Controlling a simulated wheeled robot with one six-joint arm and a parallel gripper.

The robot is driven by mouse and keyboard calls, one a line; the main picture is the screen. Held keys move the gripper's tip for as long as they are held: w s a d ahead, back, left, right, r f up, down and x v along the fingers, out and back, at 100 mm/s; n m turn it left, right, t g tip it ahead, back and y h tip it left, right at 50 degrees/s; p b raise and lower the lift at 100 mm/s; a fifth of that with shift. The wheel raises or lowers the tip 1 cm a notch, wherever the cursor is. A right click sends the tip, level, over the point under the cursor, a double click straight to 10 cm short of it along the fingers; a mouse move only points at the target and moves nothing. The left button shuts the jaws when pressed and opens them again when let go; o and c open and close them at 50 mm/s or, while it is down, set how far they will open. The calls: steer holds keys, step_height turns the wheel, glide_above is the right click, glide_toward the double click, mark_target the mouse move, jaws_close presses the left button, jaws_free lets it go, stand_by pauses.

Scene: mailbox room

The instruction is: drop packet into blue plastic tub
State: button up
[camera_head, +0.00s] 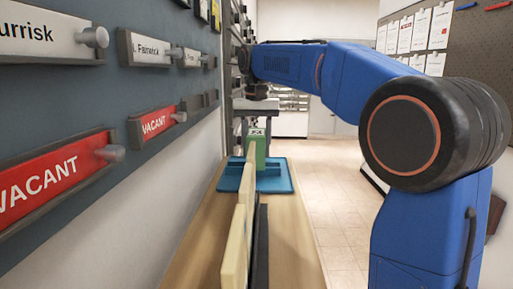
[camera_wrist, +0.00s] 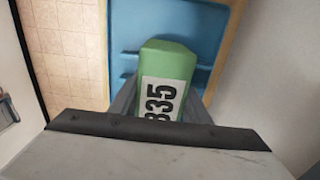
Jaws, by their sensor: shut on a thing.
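The packet is a green block with a white label reading "335" (camera_wrist: 168,62). My gripper (camera_wrist: 160,105) is shut on it, with a grey finger on each side. In the head view the packet (camera_head: 261,150) hangs upright below my gripper (camera_head: 258,112). The blue plastic tub (camera_head: 281,185) sits on the wooden counter, and the packet appears over or within its outline. The wrist view shows the tub (camera_wrist: 125,32) beneath and beyond the packet. I cannot tell how high the packet is above the tub floor.
Cream upright dividers (camera_head: 237,235) stand along the wooden counter (camera_head: 290,245) in front of the tub. A wall of labelled mailboxes with protruding knobs (camera_head: 95,37) runs along the left. Tiled floor (camera_head: 340,215) lies open to the right of the counter.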

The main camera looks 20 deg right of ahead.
steer(key=shift+f, duration=0.1)
steer(key=o, duration=1.2)
steer(key=shift+o, duration=0.2)
